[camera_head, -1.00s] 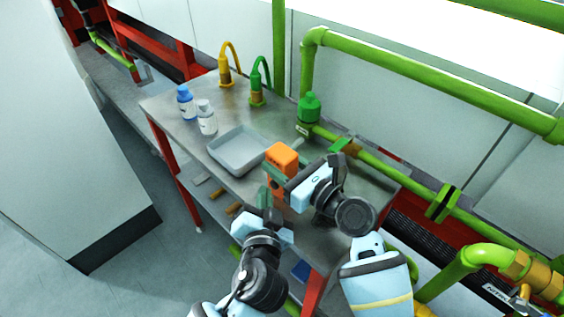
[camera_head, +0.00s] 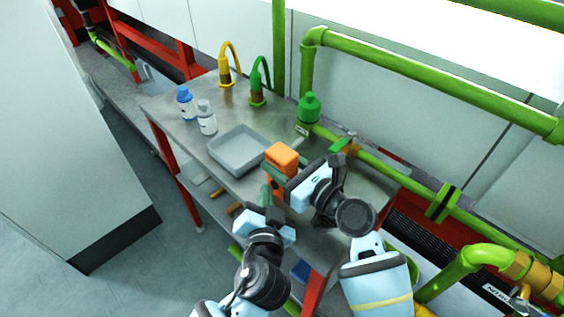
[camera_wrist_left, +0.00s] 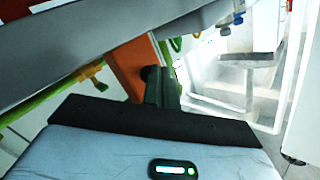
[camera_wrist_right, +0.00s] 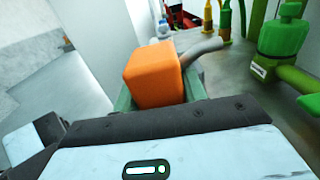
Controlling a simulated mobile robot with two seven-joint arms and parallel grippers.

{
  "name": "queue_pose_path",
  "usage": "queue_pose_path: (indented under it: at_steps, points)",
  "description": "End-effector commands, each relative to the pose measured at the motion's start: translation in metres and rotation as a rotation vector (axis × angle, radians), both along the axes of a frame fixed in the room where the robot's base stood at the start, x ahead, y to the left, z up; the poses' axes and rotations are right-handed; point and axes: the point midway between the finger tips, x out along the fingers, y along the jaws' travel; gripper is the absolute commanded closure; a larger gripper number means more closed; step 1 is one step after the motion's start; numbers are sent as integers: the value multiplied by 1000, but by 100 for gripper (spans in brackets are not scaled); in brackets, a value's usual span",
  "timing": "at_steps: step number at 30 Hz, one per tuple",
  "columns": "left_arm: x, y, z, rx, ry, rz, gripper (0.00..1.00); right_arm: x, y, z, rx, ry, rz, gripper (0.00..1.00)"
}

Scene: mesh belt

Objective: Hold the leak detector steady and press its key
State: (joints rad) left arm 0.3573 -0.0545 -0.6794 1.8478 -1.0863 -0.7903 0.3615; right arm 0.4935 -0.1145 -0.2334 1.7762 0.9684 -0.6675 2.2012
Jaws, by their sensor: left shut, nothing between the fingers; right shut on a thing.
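The leak detector is an orange box (camera_head: 282,156) with a grey wand-like part behind it. My right gripper (camera_head: 277,175) is shut on it and holds it upright above the table's front edge. The right wrist view shows the orange box (camera_wrist_right: 154,77) between the green fingers. My left gripper (camera_head: 266,194) is shut and empty, just below and in front of the box. In the left wrist view its closed fingers (camera_wrist_left: 161,87) overlap the orange side (camera_wrist_left: 135,66). I cannot tell whether they touch it. The key is not clearly visible.
A grey tray (camera_head: 226,168) lies on the metal table (camera_head: 170,107) beside the detector. Blue-capped and white bottles stand farther left. Yellow and green hooked fittings stand at the back.

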Motion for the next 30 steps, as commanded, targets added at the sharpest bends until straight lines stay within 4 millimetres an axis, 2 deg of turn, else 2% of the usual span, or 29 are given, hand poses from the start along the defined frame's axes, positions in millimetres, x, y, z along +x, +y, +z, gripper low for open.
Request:
queue_pose_path:
  at_steps: [16,30]
  points:
    - [-8,8,-1,0,1,1,100,0,0,1,1,-3,0,85]
    - [-36,36,-3,0,2,1,100,0,0,1,1,-3,0,85]
